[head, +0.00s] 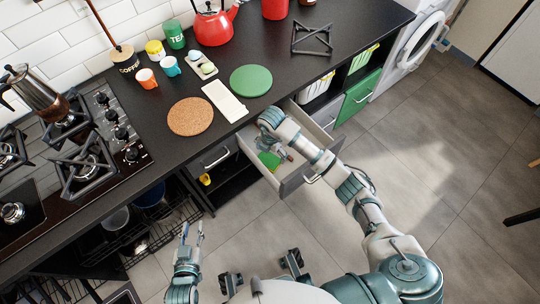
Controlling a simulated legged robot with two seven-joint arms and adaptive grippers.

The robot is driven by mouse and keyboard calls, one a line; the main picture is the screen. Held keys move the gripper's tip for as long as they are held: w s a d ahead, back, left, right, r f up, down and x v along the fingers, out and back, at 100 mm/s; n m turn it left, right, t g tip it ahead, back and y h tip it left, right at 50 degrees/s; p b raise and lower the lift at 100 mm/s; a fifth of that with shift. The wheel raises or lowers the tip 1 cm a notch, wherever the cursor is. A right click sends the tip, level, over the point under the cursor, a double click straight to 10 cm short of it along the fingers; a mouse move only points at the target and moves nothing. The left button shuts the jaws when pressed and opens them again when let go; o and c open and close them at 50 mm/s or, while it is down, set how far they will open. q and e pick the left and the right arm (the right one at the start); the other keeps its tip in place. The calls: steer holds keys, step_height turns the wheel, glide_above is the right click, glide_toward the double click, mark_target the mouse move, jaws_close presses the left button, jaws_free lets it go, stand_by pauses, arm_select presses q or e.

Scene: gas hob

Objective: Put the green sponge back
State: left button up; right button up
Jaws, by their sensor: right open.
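The green sponge (268,160) lies in the open drawer (291,183) below the counter, toward its left side. My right arm reaches over the drawer, and my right gripper (284,154) points down into it, just right of the sponge. The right gripper is open; its fingers are small and partly hidden by my own arm, so I cannot tell whether they touch the sponge. My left gripper (192,232) is open and empty, low in front of the cabinets, away from the sponge.
The black counter (275,95) holds a cork mat (190,117), a green round mat (251,80), a white board (225,101), cups, tins and a red kettle (213,25). The gas hob (100,155) is at left.

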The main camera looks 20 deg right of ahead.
mark_target(269, 158)
steer(key=shift+a+f, duration=0.2)
steer(key=shift+f, duration=0.45)
steer(key=shift+a+f, duration=0.15)
steer(key=shift+f, duration=0.45)
steer(key=shift+a+f+b, duration=0.15)
steer(key=shift+f+b, duration=0.2)
steer(key=shift+d, duration=0.3)
steer(key=shift+c, duration=0.8)
steer(key=c, duration=0.7)
steer(key=o, duration=0.8)
arm_select(q)
steer(key=shift+w+r+t, duration=0.8)
steer(key=shift+r+t, duration=0.2)
steer(key=shift+r, duration=0.15)
arm_select(e)
steer(key=shift+o, duration=0.3)
arm_select(q)
steer(key=shift+h, duration=0.3)
arm_select(e)
steer(key=shift+a, duration=0.2)
